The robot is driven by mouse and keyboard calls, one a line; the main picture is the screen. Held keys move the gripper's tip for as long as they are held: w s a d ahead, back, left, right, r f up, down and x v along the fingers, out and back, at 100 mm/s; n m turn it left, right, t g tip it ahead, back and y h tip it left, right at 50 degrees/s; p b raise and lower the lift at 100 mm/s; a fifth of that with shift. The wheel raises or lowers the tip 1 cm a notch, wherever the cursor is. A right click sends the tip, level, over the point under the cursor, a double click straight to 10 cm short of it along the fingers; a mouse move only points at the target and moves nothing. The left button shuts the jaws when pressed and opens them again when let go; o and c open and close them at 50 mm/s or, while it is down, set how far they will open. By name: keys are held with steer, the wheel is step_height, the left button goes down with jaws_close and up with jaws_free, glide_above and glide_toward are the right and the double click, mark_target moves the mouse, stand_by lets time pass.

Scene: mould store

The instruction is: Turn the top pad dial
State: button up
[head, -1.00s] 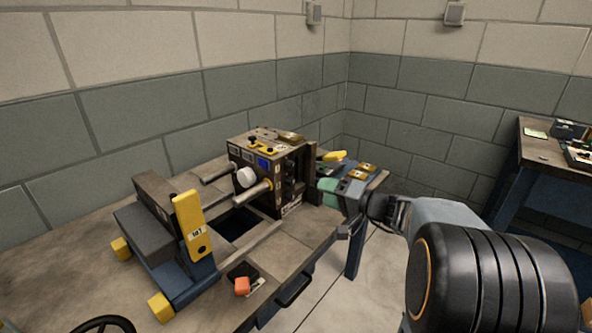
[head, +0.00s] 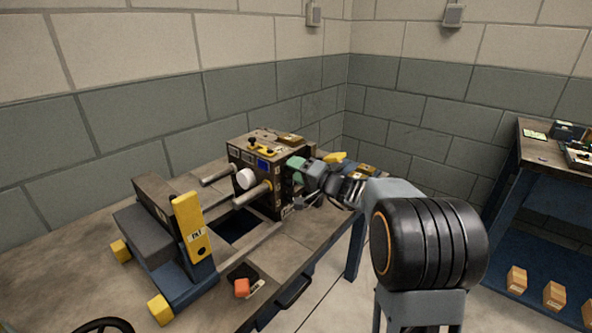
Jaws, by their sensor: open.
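The mould block (head: 264,195) stands on the workbench, a dark box with a white round knob and two rods on its front face. A dark column of round pads or dials (head: 286,190) runs down its right side, small and hard to make out. My gripper (head: 295,166), with green fingers, is open at the upper part of this column. It covers the top of the column, so the top pad dial is hidden. I cannot tell whether the fingers touch it or stand around it.
A yellow lever (head: 193,228) stands on the left half of the mould. A yellow-handled tool (head: 334,158) lies behind my gripper. Another bench with boxes stands at the right.

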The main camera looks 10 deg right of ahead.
steer(key=shift+w+a, duration=0.25)
steer(key=shift+w, duration=0.1)
steer(key=shift+c, duration=0.4)
steer(key=c, duration=0.8)
steer(key=shift+c, duration=0.2)
